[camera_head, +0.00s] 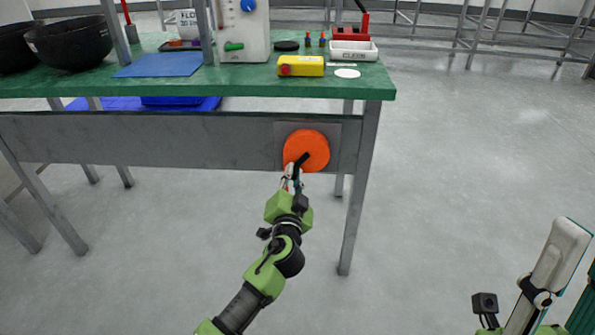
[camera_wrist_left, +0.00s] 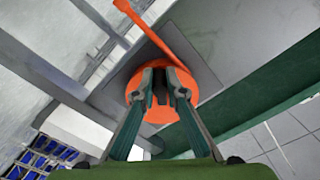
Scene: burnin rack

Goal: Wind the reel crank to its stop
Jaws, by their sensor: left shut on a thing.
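The reel is an orange disc (camera_head: 313,143) on a grey plate at the right end of the bench's front rail. A dark crank handle (camera_head: 302,160) stands out from its lower left part. My left gripper (camera_head: 292,174) reaches up from below and is shut on the handle. In the left wrist view the fingers of my left gripper (camera_wrist_left: 163,88) come together in front of the orange disc (camera_wrist_left: 205,82) and hide most of the handle. An orange bar (camera_wrist_left: 148,30) runs from the disc towards the upper left.
The reel hangs below a green bench top (camera_head: 240,88) on grey legs. On the bench are a yellow box (camera_head: 305,66), a white tray (camera_head: 350,52), a blue mat (camera_head: 162,64) and black bowls (camera_head: 70,45). The floor in front is clear.

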